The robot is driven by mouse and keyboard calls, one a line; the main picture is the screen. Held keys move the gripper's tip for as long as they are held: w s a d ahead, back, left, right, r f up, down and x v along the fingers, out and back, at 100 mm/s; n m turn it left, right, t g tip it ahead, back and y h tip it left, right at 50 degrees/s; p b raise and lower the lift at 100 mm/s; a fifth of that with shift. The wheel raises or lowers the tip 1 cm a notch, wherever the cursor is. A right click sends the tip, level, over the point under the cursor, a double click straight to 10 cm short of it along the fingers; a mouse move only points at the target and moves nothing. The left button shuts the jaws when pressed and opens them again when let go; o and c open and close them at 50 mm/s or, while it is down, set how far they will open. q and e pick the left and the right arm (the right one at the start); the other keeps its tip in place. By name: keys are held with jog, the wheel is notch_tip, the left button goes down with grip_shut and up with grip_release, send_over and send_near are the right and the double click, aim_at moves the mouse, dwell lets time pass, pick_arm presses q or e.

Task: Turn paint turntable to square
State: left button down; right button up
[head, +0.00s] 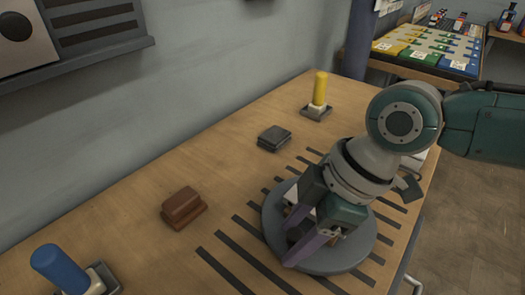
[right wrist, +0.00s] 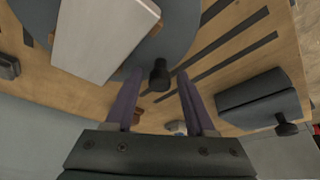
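The paint turntable is a grey round disc (head: 345,262) on the wooden table; it also fills the top of the right wrist view (right wrist: 185,25). A pale rectangular block (right wrist: 100,38) lies on it, mostly hidden by my gripper in the head view. A short black knob (right wrist: 160,76) stands at the disc's edge. My right gripper (head: 297,235) points down over the disc with purple fingers apart. In the right wrist view the knob appears between the fingertips (right wrist: 158,76); whether a finger touches it I cannot tell. My left gripper is not in view.
Black stripes (head: 245,268) mark the table around the disc. A brown block (head: 184,207), a dark block (head: 273,138), a yellow-handled item (head: 319,90) and a blue-handled item (head: 62,268) stand along the wall side. A dark grey block with a knob (right wrist: 258,98) lies at the right in the wrist view.

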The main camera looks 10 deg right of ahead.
grip_shut()
dwell(1.2)
